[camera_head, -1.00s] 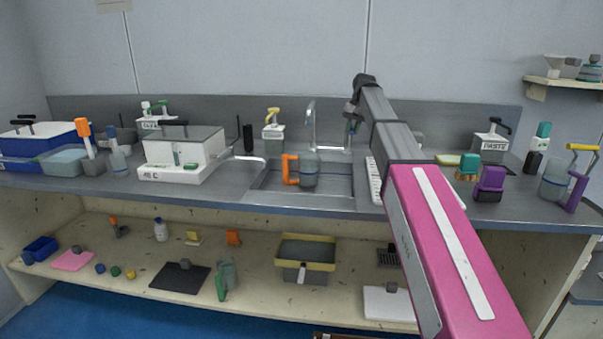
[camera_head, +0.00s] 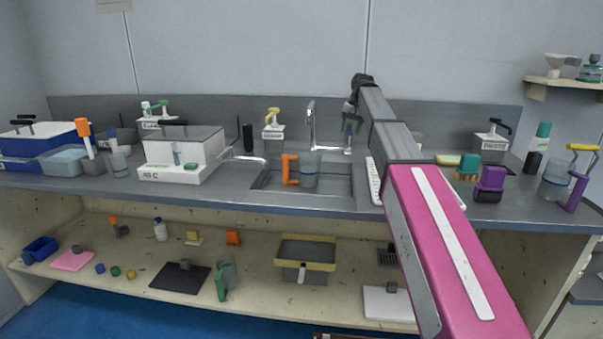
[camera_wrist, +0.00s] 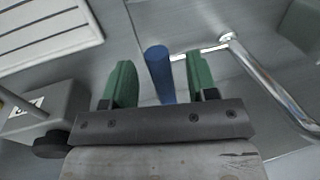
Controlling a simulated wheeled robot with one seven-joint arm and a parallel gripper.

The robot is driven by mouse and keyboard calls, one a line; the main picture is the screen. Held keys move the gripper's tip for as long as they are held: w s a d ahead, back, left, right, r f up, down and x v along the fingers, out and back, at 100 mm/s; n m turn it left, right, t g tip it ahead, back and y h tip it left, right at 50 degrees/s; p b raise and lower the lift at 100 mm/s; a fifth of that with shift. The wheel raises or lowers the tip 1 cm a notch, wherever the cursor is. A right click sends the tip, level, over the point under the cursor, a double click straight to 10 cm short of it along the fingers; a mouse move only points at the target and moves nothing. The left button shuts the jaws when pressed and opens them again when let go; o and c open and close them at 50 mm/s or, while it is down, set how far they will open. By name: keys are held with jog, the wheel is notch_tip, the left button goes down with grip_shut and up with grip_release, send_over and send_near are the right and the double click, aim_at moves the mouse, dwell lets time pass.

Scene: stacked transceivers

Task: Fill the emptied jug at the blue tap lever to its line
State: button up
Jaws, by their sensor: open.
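The clear jug (camera_head: 309,174) with an orange handle (camera_head: 290,169) stands upright in the sink, below the curved spout of the silver tap (camera_head: 312,125). Its fill line and any water level are too small to tell. My gripper (camera_head: 352,120) is behind the sink, just right of the spout. In the wrist view, my gripper (camera_wrist: 160,68) is open, with its green fingers on either side of the blue tap lever (camera_wrist: 160,76). A gap shows between the lever and each finger. The chrome spout also shows at the right there (camera_wrist: 270,80).
A white bath unit (camera_head: 184,155) stands left of the sink (camera_head: 262,186), its pipe reaching toward the sink edge. A yellow-topped dispenser (camera_head: 273,128) is behind the sink. A white ribbed rack (camera_head: 375,180) lies at its right. A purple-handled jug (camera_head: 556,180) stands far right.

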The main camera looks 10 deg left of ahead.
jog(key=s, duration=0.7)
jog(key=shift+d, duration=0.15)
dwell(0.8)
